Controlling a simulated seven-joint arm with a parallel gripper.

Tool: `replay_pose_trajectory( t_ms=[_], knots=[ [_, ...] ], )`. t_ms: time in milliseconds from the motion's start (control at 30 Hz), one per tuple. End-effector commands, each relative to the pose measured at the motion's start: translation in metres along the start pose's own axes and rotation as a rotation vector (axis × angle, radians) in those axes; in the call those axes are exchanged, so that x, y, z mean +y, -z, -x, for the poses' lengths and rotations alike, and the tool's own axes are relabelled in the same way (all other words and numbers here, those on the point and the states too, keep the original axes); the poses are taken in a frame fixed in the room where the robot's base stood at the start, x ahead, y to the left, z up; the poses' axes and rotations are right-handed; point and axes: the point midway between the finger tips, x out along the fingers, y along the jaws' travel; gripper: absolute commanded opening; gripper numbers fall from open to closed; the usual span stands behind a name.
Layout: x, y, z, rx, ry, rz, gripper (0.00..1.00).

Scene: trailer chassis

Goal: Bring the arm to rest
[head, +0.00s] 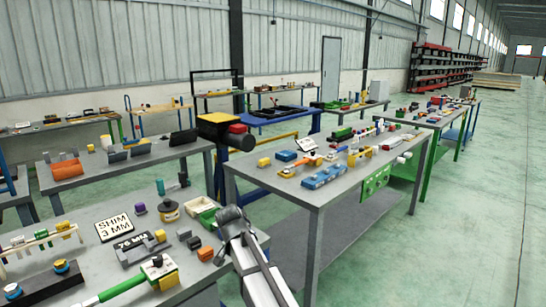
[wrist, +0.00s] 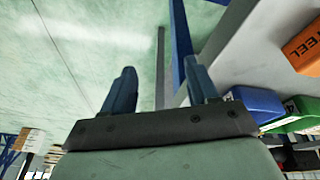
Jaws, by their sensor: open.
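My gripper (wrist: 160,68) shows in the wrist view with its two dark blue-grey fingers spread apart. It is open, and nothing is between the fingers. Behind the fingers are pale green floor and a grey table edge (wrist: 240,35). In the head view my grey arm (head: 258,268) rises from the bottom middle, in the gap between two workbenches. The fingers cannot be made out there.
The middle bench (head: 318,200) holds blue blocks (head: 325,175) and other parts. Open floor (head: 460,230) lies to the right.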

Motion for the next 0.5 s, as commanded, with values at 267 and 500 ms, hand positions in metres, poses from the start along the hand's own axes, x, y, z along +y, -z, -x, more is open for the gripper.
replay_pose_trajectory(
  t_ms=[267,500],
  knots=[
    [0.048,-0.034,-0.103,-0.100,-0.056,0.081,0.59],
    [0.091,-0.071,-0.179,-0.194,-0.087,0.149,0.59]
  ],
)
